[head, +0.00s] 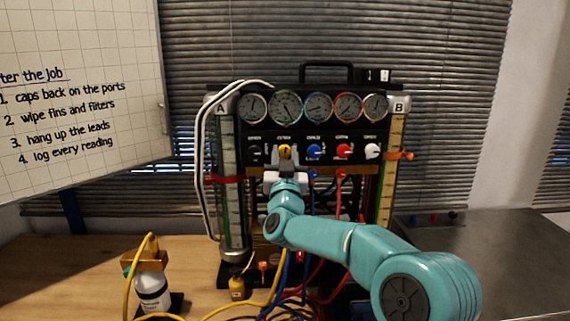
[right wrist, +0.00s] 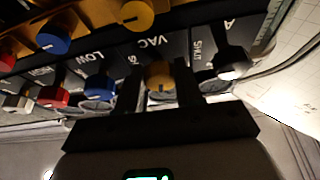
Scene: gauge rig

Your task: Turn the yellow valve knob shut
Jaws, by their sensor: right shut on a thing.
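The yellow valve knob (head: 285,151) is in the knob row on the black gauge panel, second from the left in the head view. My right gripper (head: 285,171) reaches up to it from the front and below. In the right wrist view the yellow knob (right wrist: 160,74) sits between the two dark fingers of my right gripper (right wrist: 159,88), which is shut on it. The fingers hide part of the knob's sides and the markings around it. I cannot tell its exact turn angle. My left gripper is not in view.
A black knob (right wrist: 230,62) and a blue knob (head: 314,151) flank the yellow one closely. Red (head: 344,150) and white (head: 373,151) knobs follow. Several gauges (head: 318,107) sit above. Hoses hang below. A white bottle (head: 153,292) stands front left.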

